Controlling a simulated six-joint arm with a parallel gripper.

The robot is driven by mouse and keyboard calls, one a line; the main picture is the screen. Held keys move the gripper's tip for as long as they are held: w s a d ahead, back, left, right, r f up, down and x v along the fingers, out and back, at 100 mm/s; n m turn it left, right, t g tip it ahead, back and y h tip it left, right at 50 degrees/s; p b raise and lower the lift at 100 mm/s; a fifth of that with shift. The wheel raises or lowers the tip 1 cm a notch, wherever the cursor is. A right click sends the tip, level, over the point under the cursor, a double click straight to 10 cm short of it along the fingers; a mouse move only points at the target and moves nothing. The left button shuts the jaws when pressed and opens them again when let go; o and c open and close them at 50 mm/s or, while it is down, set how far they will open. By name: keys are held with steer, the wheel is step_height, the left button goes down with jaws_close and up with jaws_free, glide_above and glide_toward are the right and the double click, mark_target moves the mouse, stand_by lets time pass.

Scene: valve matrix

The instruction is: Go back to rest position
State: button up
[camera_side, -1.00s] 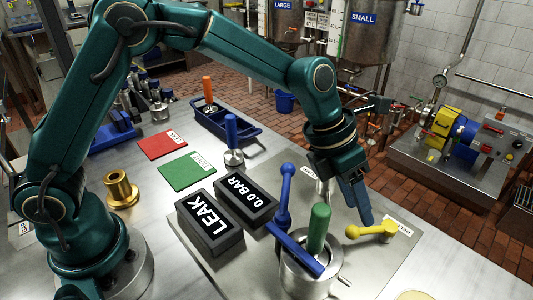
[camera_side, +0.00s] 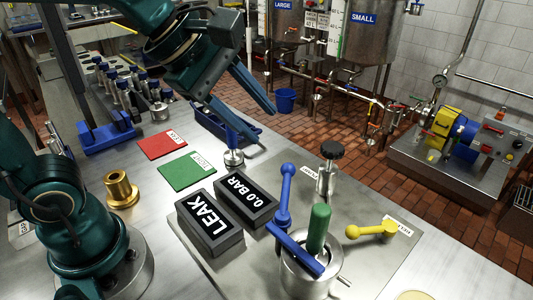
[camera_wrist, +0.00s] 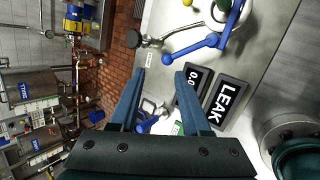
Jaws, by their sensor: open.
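The fixture plate (camera_side: 372,268) carries a blue lever (camera_side: 284,195), a yellow lever (camera_side: 372,230), a green handle (camera_side: 318,230) in a metal cup (camera_side: 300,277), and a black-knobbed valve (camera_side: 330,170). My gripper is clear of all of these.
Two display boxes read LEAK (camera_side: 212,225) and 0.0 BAR (camera_side: 246,194). A blue-handled plug (camera_side: 233,155), green mat (camera_side: 187,171), red mat (camera_side: 162,145) and brass fitting (camera_side: 121,190) lie on the bench. A blue rack (camera_side: 108,135) stands at left.

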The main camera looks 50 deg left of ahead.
steer(key=s+a+f+m+y, duration=0.1)
steer(key=s+a+f+m, duration=0.1)
steer(key=s+m, duration=0.3)
steer(key=s+a+f+m+g+y, duration=0.1)
steer(key=s+f+m, duration=0.3)
steer(key=m, duration=1)
steer(key=shift+s+a+g, duration=0.3)
steer(key=shift+s+a, duration=0.05)
steer(key=shift+a, duration=0.5)
steer(key=shift+f, duration=0.1)
